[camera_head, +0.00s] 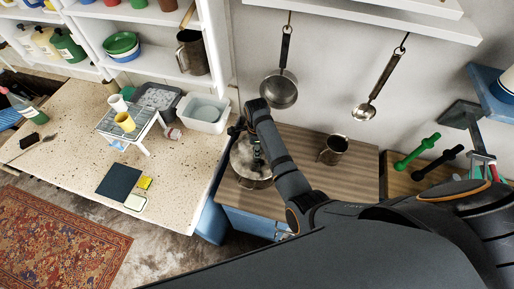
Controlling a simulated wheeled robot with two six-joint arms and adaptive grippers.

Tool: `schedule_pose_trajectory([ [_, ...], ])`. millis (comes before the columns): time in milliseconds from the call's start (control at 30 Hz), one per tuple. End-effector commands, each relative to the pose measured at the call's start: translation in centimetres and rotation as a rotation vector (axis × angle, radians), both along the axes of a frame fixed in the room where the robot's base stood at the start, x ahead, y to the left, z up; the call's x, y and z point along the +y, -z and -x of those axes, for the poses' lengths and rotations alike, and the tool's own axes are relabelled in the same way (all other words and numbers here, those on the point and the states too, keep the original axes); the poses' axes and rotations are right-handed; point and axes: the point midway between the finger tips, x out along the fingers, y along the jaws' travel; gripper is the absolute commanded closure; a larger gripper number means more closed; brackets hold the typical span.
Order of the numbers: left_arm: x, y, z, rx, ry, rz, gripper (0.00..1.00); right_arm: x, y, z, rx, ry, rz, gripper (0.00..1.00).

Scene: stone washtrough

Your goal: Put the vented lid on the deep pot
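The deep pot (254,182) stands on the wood-topped counter, near its left edge. Its top is pale grey and mottled, partly hidden by my arm. I cannot tell whether that is the vented lid or the pot's contents, and I cannot make out a separate lid. My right arm comes in from the right and bends down over the pot. My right gripper (257,158) is small and dark above the pot's top. Its fingers are too small to tell whether they are open or hold anything. My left gripper is not in view.
A metal mug (335,149) stands right of the pot. A pan (279,90) and a ladle (365,111) hang on the wall behind. The speckled counter (85,150) at left bears a small rack (128,122) and a white tub (203,113).

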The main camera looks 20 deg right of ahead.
Motion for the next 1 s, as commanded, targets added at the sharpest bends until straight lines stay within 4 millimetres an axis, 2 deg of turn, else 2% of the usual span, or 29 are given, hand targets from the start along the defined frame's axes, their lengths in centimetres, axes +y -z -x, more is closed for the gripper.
schedule_pose_trajectory([
  [733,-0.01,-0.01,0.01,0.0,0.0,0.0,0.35,0.01,0.37,-0.05,-0.001,0.0,0.0,1.0],
  [767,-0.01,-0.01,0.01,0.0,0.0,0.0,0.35,0.01,0.37,-0.05,-0.001,0.0,0.0,0.69],
  [933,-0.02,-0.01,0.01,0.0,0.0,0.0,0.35,0.0,0.38,-0.03,-0.001,0.0,0.0,0.46],
  [1000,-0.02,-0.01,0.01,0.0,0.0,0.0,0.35,0.0,0.38,-0.03,-0.001,0.0,0.0,0.44],
])
